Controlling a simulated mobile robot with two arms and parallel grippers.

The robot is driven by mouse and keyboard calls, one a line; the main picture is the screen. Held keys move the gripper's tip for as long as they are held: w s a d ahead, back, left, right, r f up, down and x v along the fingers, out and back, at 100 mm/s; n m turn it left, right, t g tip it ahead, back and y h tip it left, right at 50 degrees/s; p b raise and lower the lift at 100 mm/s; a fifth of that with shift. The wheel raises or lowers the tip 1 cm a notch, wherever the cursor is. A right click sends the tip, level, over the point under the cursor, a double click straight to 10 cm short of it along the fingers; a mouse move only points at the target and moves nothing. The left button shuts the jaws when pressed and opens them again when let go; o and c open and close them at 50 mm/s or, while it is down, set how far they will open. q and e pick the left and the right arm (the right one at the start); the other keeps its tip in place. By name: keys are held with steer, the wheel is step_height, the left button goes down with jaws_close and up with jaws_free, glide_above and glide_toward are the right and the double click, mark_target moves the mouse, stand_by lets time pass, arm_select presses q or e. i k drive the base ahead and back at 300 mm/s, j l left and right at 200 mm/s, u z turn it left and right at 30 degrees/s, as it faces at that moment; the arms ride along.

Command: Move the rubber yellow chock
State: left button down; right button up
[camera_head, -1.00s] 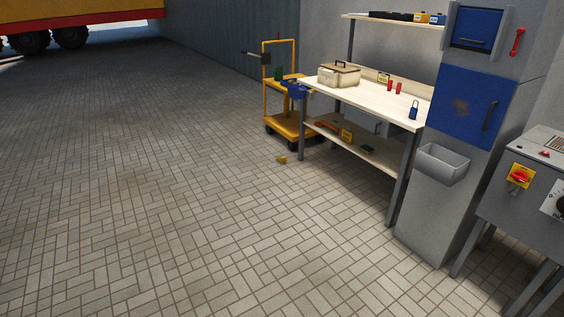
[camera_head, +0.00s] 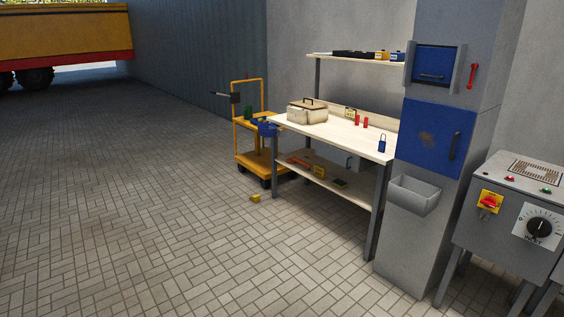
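A small yellow block (camera_head: 255,198), which looks like the yellow chock, lies on the tiled floor. It sits in front of the yellow cart, just left of the near left leg of the workbench. It is small and far off, so its exact shape is hard to tell. Neither of my grippers is in view.
A yellow cart (camera_head: 246,162) with blue and green items stands left of the workbench (camera_head: 334,133). A grey and blue cabinet (camera_head: 410,240) and a control console (camera_head: 476,224) stand at the right. A truck trailer (camera_head: 62,32) is at the back left. The floor at left and centre is open.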

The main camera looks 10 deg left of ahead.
mark_target(255, 199)
steer(key=i+j+u, duration=0.1)
steer(key=i+u, duration=0.35)
steer(key=i, duration=4.05)
